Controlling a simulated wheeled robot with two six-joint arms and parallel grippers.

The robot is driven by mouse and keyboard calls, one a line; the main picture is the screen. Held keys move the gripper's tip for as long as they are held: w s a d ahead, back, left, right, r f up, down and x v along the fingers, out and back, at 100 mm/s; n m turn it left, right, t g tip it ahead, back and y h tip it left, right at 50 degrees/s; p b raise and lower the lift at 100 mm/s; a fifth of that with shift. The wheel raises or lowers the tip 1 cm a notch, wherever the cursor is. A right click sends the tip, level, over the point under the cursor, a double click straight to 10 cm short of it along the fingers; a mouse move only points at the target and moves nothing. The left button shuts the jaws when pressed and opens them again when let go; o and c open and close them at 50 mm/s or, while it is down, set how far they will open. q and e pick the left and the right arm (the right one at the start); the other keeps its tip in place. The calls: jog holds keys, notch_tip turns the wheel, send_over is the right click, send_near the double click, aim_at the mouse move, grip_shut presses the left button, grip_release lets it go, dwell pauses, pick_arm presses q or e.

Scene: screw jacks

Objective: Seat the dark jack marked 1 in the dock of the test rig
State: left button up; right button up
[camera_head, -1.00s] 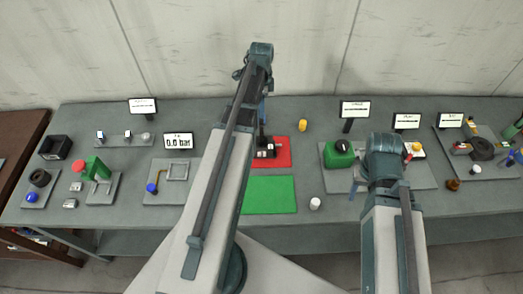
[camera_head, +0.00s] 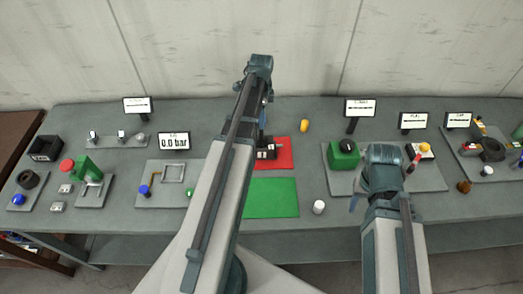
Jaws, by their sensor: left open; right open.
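A dark block-shaped jack (camera_head: 268,154) with small white labels stands on the red mat (camera_head: 285,147); its number is too small to read. My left arm crosses in front and hides part of it. My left gripper (camera_head: 263,118) is open, pointing down just above or behind the jack; I cannot tell whether it touches. The frame looks empty. My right gripper (camera_head: 354,202), largely hidden by its arm, is open near the green box's plate.
A green mat (camera_head: 270,198) lies bare in front of the red one. A white cylinder (camera_head: 318,207) and a yellow one (camera_head: 304,126) stand nearby. A green box (camera_head: 343,153) stands at right, a green machine (camera_head: 86,168) at left. Small signs stand along the back.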

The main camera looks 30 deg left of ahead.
pick_arm(q)
grip_shut()
dwell(0.3)
dwell(1.1)
